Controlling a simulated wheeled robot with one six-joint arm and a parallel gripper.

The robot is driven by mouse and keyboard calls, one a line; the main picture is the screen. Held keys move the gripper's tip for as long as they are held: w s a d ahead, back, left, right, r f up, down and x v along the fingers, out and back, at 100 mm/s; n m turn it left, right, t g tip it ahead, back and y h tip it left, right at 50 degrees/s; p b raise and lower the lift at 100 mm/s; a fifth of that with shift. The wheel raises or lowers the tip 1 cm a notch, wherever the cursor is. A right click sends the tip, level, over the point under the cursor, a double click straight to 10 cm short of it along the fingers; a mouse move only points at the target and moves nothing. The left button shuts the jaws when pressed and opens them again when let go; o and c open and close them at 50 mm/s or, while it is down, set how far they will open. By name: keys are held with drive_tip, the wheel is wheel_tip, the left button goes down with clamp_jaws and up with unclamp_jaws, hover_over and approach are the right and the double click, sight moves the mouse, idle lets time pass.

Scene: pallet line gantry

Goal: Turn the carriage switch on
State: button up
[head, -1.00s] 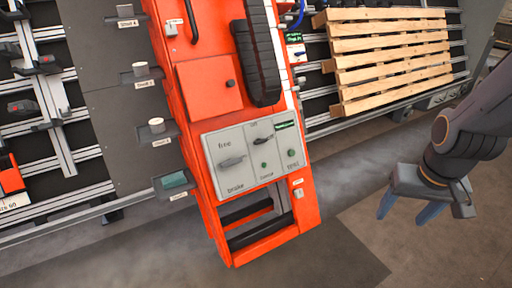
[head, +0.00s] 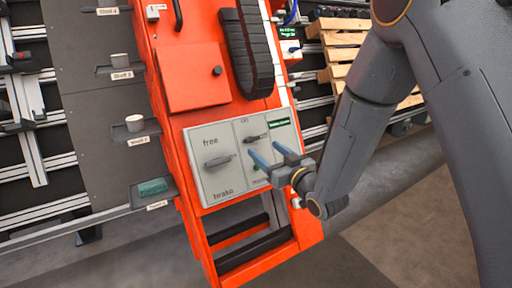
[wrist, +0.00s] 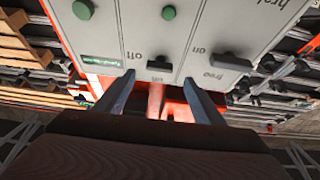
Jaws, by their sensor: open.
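A grey control panel (head: 203,191) is set in the orange housing. Its middle section carries a dark on/off switch lever (head: 256,138), which I take for the carriage switch; its name label is too small to read. In the wrist view, upside down, the lever (wrist: 160,65) stands between the words "off" and "on", and its exact setting is unclear. My gripper (head: 264,151) is open and empty in front of the panel, just below the lever in the head view. In the wrist view the fingers (wrist: 159,82) flank the lever; I see no contact.
A larger free/brake lever (head: 218,161) is left of the switch. A green button (wrist: 168,12) is on the same section, and another green button (wrist: 82,8) beside a small green display (wrist: 101,62).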

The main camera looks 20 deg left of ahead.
sight(254, 140)
drive_tip(key=x, duration=0.7)
drive_tip(key=shift+w, duration=0.15)
drive_tip(key=c, duration=1.1)
